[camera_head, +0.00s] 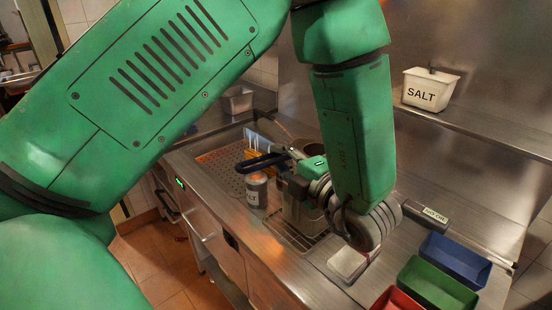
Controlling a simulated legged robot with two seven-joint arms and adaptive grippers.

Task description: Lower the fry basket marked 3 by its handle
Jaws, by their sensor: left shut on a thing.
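My left arm crosses the view, and its gripper (291,163) is at the counter's middle. It is shut on a dark blue handle (262,162), whose free end points left over the counter. The hand hides much of where the handle joins its basket. Yellow-orange fries (251,153) show just behind the handle. No number 3 can be read. My right gripper is not in view.
A can-shaped salt shaker (257,190) stands just below the handle. A perforated steel tray (225,169) lies to its left. Blue (455,262), green (437,284) and red (396,300) bins sit at front right. A white salt tub (430,90) is on the shelf.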

